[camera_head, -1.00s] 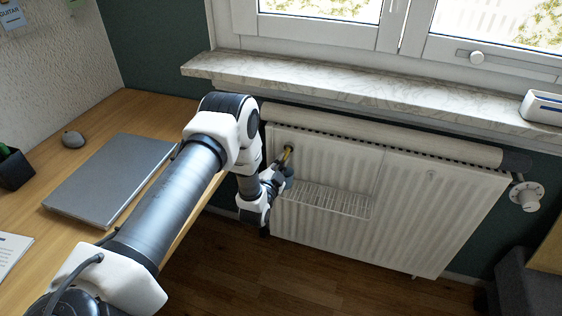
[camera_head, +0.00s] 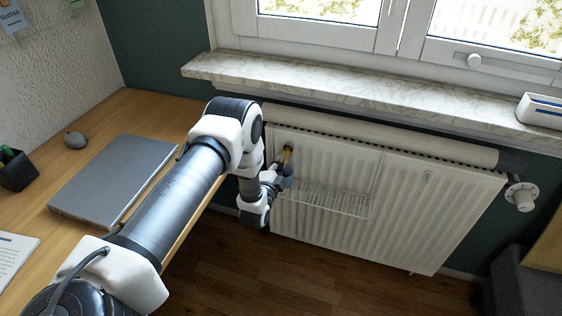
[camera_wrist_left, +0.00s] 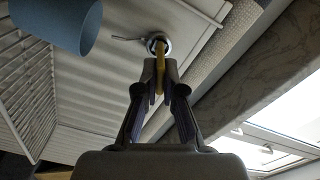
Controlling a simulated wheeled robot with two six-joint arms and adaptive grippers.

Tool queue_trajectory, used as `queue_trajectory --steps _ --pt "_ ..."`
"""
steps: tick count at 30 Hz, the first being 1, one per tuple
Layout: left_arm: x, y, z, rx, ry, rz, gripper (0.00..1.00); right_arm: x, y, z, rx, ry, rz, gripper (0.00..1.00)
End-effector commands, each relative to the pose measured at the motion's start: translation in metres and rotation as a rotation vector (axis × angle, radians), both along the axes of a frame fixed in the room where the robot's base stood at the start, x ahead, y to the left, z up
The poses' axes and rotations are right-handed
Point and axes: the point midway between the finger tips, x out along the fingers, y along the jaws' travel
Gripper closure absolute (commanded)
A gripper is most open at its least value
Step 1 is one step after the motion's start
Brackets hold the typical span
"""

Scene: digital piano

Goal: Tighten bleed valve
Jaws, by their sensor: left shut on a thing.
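The radiator (camera_head: 400,215) hangs under the window sill. Its bleed valve is near the upper left of the front; in the left wrist view a round metal fitting (camera_wrist_left: 158,43) shows there. My left gripper (camera_head: 279,168) is shut on a slim yellow tool (camera_head: 287,153), probably the bleed key. In the left wrist view the fingers (camera_wrist_left: 160,82) grip the yellow tool (camera_wrist_left: 160,58), and its far end meets the fitting. Whether it is fully seated I cannot tell. My right gripper is in neither view.
A wire rack (camera_head: 325,199) hangs on the radiator. A blue-grey cup (camera_wrist_left: 58,22) is close to the gripper in the left wrist view. A marble sill (camera_head: 350,90) juts out above. A desk with a closed laptop (camera_head: 113,180) lies left. A thermostat knob (camera_head: 522,196) is at right.

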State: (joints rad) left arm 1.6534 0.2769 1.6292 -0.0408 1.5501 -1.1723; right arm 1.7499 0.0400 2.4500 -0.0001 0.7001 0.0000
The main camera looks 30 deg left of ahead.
Motion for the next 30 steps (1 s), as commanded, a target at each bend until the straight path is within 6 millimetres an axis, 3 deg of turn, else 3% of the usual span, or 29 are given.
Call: queue_trajectory --steps 18,30 --pt "-0.009 -0.002 -0.001 -0.002 0.004 -0.001 1.00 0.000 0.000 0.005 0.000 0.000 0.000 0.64" --pt "-0.036 -0.009 0.000 -0.003 0.005 -0.002 1.00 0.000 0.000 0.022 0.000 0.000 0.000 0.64"
